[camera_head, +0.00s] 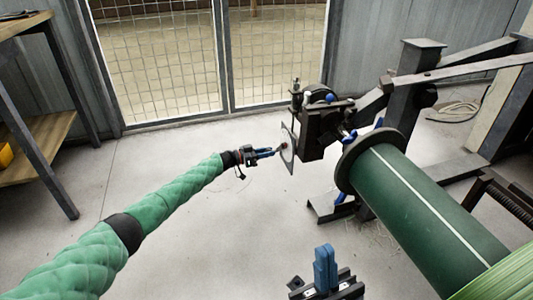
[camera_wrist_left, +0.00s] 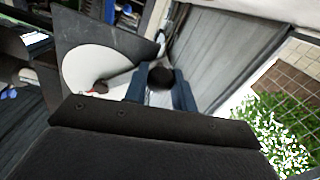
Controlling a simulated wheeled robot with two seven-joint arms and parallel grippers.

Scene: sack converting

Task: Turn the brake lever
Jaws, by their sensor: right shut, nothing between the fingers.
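My left gripper (camera_head: 270,152) reaches in from the left to a thin upright plate (camera_head: 290,158) on the brake side of the roll stand. A small dark reddish knob (camera_head: 284,146) shows at the plate, just beyond the fingertips. In the left wrist view the blue fingers (camera_wrist_left: 160,92) stand apart, with a dark round knob (camera_wrist_left: 160,76) between their tips. I cannot tell whether they press on it. A pale disc (camera_wrist_left: 90,65) with a red-and-black piece (camera_wrist_left: 98,87) lies left of them. The lever's shaft is not clear. My right gripper (camera_head: 325,268) is shut and empty, low in the head view.
A green roll (camera_head: 425,210) with a dark flange (camera_head: 350,160) stands right of the plate. A dark brake housing (camera_head: 318,130) sits behind the plate. A workbench (camera_head: 35,130) stands at far left, a mesh door (camera_head: 160,65) at the back. The floor between is clear.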

